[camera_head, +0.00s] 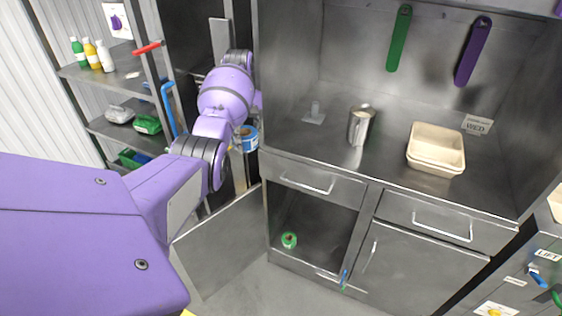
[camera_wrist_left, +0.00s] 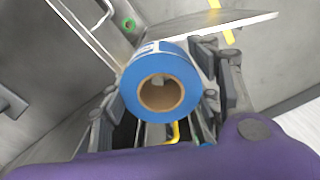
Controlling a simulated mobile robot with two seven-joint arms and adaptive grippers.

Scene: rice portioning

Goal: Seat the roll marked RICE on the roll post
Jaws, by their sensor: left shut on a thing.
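A blue roll (camera_wrist_left: 163,80) with a brown cardboard core sits between the fingers of my left gripper (camera_wrist_left: 165,92) in the left wrist view. My left gripper is shut on it, with a finger on each side. A white patch shows on its upper edge, but I cannot read a marking. In the head view the blue roll (camera_head: 249,139) is just left of the counter's front corner, and my arm partly hides the gripper. The roll post (camera_head: 314,113), a short upright on a square plate, stands bare on the counter's left part. My right gripper is not in view.
A metal cup (camera_head: 360,125) and a beige tray (camera_head: 436,149) stand on the counter right of the post. Below, an open cabinet holds a green roll (camera_head: 289,240); its door (camera_head: 215,245) is swung out. Shelves (camera_head: 110,75) with bottles stand at left.

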